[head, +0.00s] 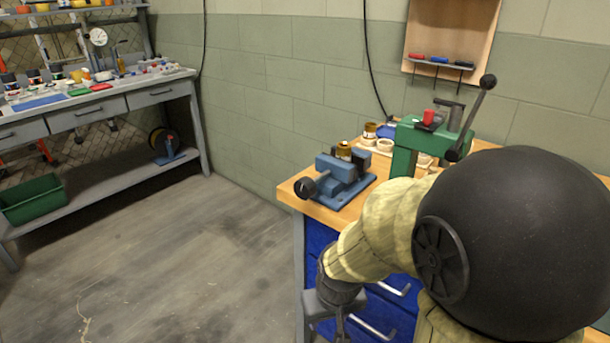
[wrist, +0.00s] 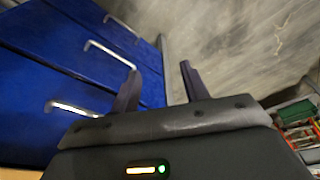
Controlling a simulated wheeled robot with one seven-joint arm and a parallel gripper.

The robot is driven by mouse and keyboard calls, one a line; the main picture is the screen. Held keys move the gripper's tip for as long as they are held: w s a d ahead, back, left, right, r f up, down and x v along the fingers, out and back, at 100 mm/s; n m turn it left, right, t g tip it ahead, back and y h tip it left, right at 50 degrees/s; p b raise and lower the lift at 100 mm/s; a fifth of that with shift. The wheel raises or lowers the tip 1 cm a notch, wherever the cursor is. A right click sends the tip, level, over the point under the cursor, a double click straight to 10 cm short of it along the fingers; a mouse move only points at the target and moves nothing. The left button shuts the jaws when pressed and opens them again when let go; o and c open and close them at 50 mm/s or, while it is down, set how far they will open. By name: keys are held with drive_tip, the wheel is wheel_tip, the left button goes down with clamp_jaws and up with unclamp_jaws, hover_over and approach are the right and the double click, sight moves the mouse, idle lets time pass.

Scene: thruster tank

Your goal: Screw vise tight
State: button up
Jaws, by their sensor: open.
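The blue vise (head: 340,180) sits on the wooden bench top near its left front corner. Its dark round knob (head: 304,188) points left, toward the bench edge. A brass-coloured cylinder (head: 343,151) stands at the vise jaws; I cannot tell whether the jaws grip it. My gripper (wrist: 160,85) is open and empty in the wrist view, with blue drawer fronts to its left and the floor ahead. In the head view my arm hangs down in front of the bench, below and away from the vise.
A green press (head: 405,150) with a long lever stands right of the vise. Small round parts (head: 385,145) lie behind. Blue drawers (head: 320,245) with metal handles are under the bench top. Open floor (head: 190,265) lies to the left, before a grey workbench (head: 120,105).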

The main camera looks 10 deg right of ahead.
sight(304, 179)
drive_tip(key=w+r+n+g+p, duration=0.1)
drive_tip(key=w+r+p, duration=0.5)
drive_tip(key=r+p, duration=0.6)
drive_tip(key=w+r+n+p, duration=0.3)
drive_tip(key=w+r+p, duration=0.4)
drive_tip(key=r+p, duration=0.5)
drive_tip(key=w+r+n+g+p, duration=0.1)
drive_tip(key=w+r+p, duration=0.5)
drive_tip(key=r+p, duration=0.7)
drive_tip(key=n+p, duration=0.1)
drive_tip(key=p, duration=0.2)
drive_tip(key=shift+w+n+g, duration=0.3)
drive_tip(key=shift+w+n, duration=0.1)
wheel_tip(304, 179, down, 17)
drive_tip(key=p, duration=0.4)
drive_tip(key=shift+f, duration=0.15)
drive_tip(key=c, duration=0.8)
